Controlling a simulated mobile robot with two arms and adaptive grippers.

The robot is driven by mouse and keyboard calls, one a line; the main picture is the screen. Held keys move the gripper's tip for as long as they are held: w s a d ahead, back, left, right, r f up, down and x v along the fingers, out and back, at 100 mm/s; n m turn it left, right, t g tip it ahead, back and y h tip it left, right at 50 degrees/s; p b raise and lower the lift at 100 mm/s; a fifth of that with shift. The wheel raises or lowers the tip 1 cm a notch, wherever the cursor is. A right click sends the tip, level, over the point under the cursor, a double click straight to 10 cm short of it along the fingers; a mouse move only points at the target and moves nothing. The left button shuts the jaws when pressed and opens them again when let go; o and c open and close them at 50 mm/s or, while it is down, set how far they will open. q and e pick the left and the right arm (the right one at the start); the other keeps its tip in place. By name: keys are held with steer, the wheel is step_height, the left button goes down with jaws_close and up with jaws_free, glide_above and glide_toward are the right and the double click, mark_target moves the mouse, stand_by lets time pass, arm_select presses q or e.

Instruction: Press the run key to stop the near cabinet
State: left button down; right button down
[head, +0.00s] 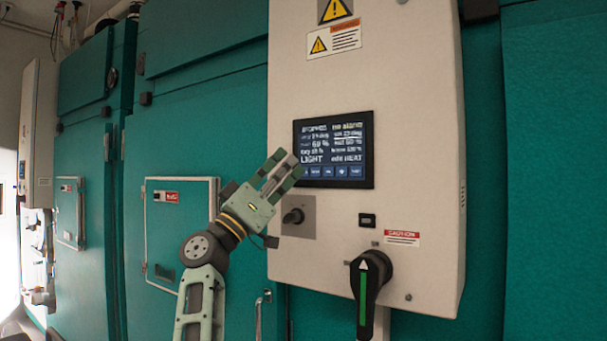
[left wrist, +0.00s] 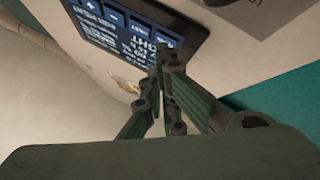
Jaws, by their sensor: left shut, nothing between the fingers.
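The near cabinet's control box (head: 420,130) is a beige panel on a teal cabinet. Its dark touch screen (head: 334,150) shows lines of white text, among them LIGHT, with a row of blue keys along the bottom edge. The labels on the keys are too small to read in the head view. My left gripper (head: 282,165) is shut and empty, its fingertips at the screen's lower left corner. In the left wrist view the fingertips (left wrist: 165,55) overlap the edge of the screen (left wrist: 125,32) by the row of keys. Whether they touch it I cannot tell. My right gripper is out of view.
Below the screen are a black rotary knob (head: 293,216), a small black indicator (head: 367,220) and a large black switch handle (head: 370,285) with a green stripe. A framed hatch (head: 180,225) is left of the box. Another beige box (head: 38,130) stands farther left.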

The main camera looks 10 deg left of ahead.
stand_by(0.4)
arm_select(q)
steer(key=shift+s+a+b, duration=0.25)
steer(key=shift+s+b, duration=0.35)
steer(key=shift+s, duration=0.05)
steer(key=s, duration=0.1)
steer(key=s+a+b, duration=0.1)
steer(key=s, duration=0.1)
steer(key=s+b, duration=0.1)
steer(key=shift+s+a, duration=0.35)
steer(key=shift+f, duration=0.1)
stand_by(0.4)
